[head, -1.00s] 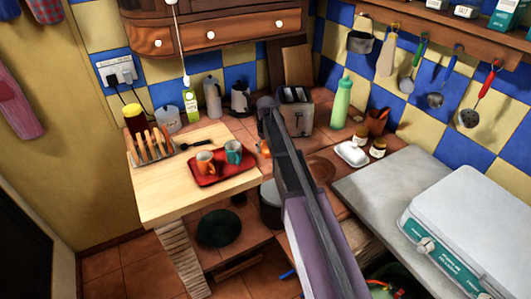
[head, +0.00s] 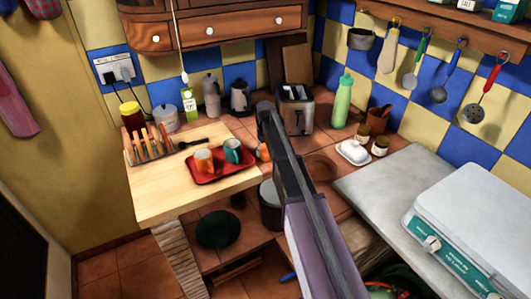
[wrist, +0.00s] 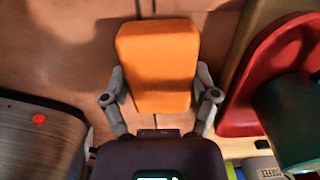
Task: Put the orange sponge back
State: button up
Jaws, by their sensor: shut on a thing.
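The orange sponge (wrist: 158,65) fills the middle of the wrist view, a thick block with rounded corners. My gripper (wrist: 158,88) is shut on its two sides, one finger at each edge. In the head view only a small orange bit of the sponge (head: 263,151) shows beside my arm; the arm hides the rest and the fingers. It is by the right edge of the pale wooden board, over the tiled counter. The wrist view shows brown tiles beyond it, but I cannot tell whether it touches them.
A red tray (head: 224,175) with an orange mug (head: 204,161) and a teal mug (head: 233,151) lies left of the sponge. A toaster (head: 296,108), green bottle (head: 342,100) and white butter dish (head: 353,152) stand right. Between toaster and butter dish some counter is bare.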

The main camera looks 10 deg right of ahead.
aim_at(265, 149)
jog(key=shift+f, duration=0.15)
jog(key=o, duration=0.9)
jog(key=shift+c, duration=0.2)
notch_tip(265, 149, up, 12)
jog(key=p, duration=1.2)
jog(key=shift+r, duration=0.2)
dwell(0.3)
jog(key=s+m, duration=0.3)
jog(key=s, duration=2.6)
jog(key=shift+m, duration=0.3)
